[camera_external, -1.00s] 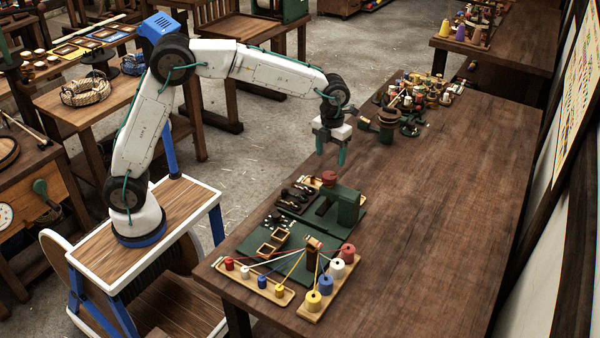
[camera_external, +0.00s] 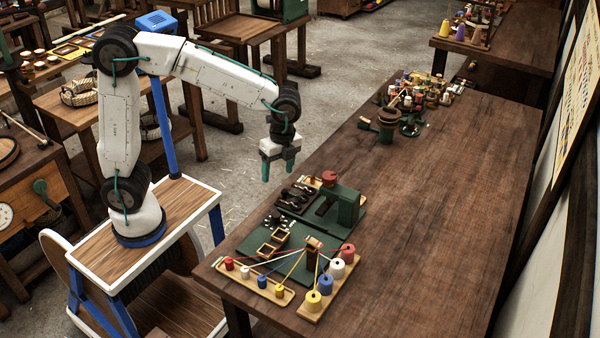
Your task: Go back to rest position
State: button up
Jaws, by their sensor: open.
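My gripper (camera_external: 279,172) is open and empty, with its green fingers pointing down. It hangs in the air near the left edge of the long wooden table (camera_external: 440,220), behind and left of the green apparatus in the picture. My arm is bent, its upper part nearly upright above the cart and its forearm reaching right and down. Nothing shows between the fingers.
A green apparatus (camera_external: 348,207) and a green board with colored spools (camera_external: 325,284) stand at the table's near left. The table's right side is clear.

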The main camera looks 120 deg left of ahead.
jog(key=s+d+r+n+t, duration=0.1)
jog(key=s+d+n, duration=0.1)
jog(key=s+d, duration=0.7)
jog(key=s+d+r+n+t, duration=0.1)
jog(key=s+d, duration=0.9)
jog(key=d, duration=0.6)
jog(key=shift+s+d+r+n+t+y, duration=0.25)
jog(key=shift+r+n+t+y, duration=0.05)
jog(key=shift+r+n+y, duration=0.1)
